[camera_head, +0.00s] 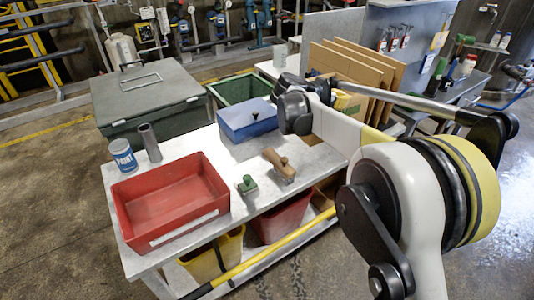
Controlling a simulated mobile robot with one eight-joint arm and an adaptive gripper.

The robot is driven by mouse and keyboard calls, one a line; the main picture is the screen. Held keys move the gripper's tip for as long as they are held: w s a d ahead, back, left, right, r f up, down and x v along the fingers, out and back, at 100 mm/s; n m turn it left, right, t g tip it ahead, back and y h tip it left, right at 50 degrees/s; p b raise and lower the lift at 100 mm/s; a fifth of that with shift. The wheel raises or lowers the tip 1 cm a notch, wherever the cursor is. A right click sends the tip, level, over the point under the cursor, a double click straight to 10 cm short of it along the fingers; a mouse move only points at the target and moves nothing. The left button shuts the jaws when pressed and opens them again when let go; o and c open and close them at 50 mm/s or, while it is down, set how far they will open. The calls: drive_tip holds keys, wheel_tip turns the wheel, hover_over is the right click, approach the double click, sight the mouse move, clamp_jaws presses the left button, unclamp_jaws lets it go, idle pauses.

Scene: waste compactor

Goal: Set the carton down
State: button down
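My arm comes in from the lower right and reaches to a dark joint above the back right corner of the white table (225,210). I cannot make out my gripper; its end is outside the view or hidden by my arm. I cannot make out a separate carton with certainty. Several brown cardboard pieces (376,60) stand upright and tilted behind my arm. A small yellow thing (347,104) shows partly behind my arm, and I cannot tell what it is.
On the table are a red tray (170,195), a blue box (245,120), a paint can (122,154), a grey cylinder (149,142), a green-handled stamp-like tool (247,185) and a wooden-handled brush (280,164). Behind are a grey-green lidded container (148,92) and an open green bin (238,89).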

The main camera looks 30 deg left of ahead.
drive_tip(key=shift+f+y+b, duration=0.3)
drive_tip(key=shift+f+b, duration=0.25)
drive_tip(key=shift+f, duration=0.25)
drive_tip(key=shift+s+n+t+y, duration=0.25)
drive_tip(key=shift+n+t+y, duration=0.05)
wheel_tip(320, 180, down, 10)
drive_tip(key=b, duration=0.4)
drive_tip(key=shift+w+r, duration=0.1)
drive_tip(key=shift+r, duration=0.05)
drive_tip(key=shift+b, duration=0.3)
drive_tip(key=c, duration=1.9)
unclamp_jaws()
drive_tip(key=shift+c, duration=0.2)
drive_tip(key=o, duration=0.3)
